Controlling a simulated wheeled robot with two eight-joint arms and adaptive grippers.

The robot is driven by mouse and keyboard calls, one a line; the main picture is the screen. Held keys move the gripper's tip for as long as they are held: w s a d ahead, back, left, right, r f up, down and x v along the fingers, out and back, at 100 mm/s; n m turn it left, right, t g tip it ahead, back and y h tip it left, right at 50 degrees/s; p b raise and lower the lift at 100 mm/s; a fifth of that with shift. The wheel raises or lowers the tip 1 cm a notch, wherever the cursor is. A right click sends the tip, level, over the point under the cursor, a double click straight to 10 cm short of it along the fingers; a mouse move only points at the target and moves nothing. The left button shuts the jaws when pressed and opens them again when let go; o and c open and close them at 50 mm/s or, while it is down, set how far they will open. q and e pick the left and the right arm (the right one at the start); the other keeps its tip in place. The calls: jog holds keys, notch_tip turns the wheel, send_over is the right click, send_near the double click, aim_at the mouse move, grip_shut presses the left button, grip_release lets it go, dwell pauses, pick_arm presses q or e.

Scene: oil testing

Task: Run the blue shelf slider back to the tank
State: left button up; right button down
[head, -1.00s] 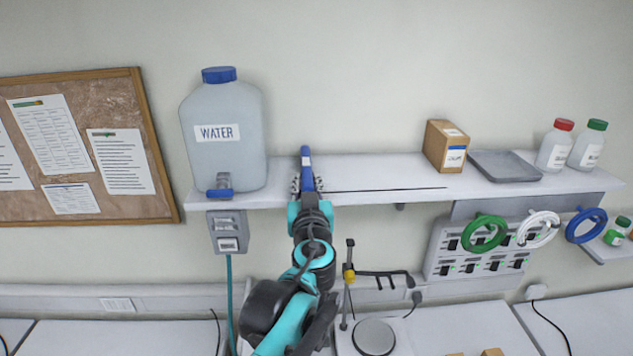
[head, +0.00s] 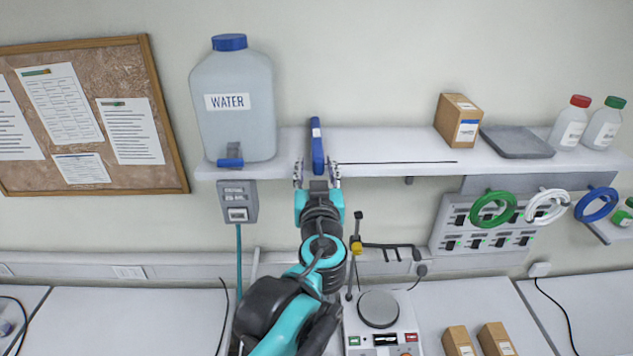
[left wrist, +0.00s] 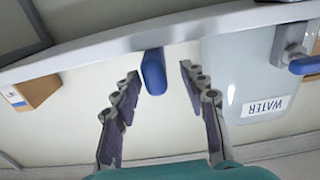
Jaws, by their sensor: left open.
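The blue slider (head: 317,147) stands upright on the white shelf (head: 395,142), at the left end of a thin dark slot. The water tank (head: 235,112), pale with a blue cap, sits on the shelf to its left, with a clear gap between them. My left gripper (head: 317,173) is open and empty at the shelf's front edge, one finger to each side of the slider's near end. In the left wrist view the blue slider (left wrist: 153,71) shows between the spread fingers, touching neither. My right gripper is not in view.
The tank's blue tap (head: 230,162) hangs near the shelf edge. A brown box (head: 459,120), a grey tray (head: 517,142) and two bottles stand on the right of the shelf. A switch panel with coloured hose coils is below. The shelf around the slot is clear.

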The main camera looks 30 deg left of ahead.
pick_arm(q)
jog(key=v, duration=0.6)
jog(key=shift+s, duration=0.35)
jog(key=shift+d, duration=0.1)
jog(key=s+f+m+g+h+b, duration=0.25)
jog(key=f+g+b, duration=0.25)
jog(key=f+b, duration=2)
jog(key=s+d+f+m+g+h+b, duration=0.1)
jog(key=d+f+h+b, duration=0.1)
jog(key=f, duration=1)
jog(key=s+d+f+m+g+h+b, duration=0.1)
jog(key=s+d+f+m+h+b, duration=0.1)
jog(key=f, duration=0.9)
jog(key=s+d+f+m+g+h+b, duration=0.1)
jog(key=d+f+h+b, duration=0.2)
jog(key=f, duration=0.9)
jog(key=d+b, duration=0.2)
jog(key=d, duration=0.1)
jog(key=shift+s+d+f, duration=0.3)
jog(key=shift+s, duration=0.1)
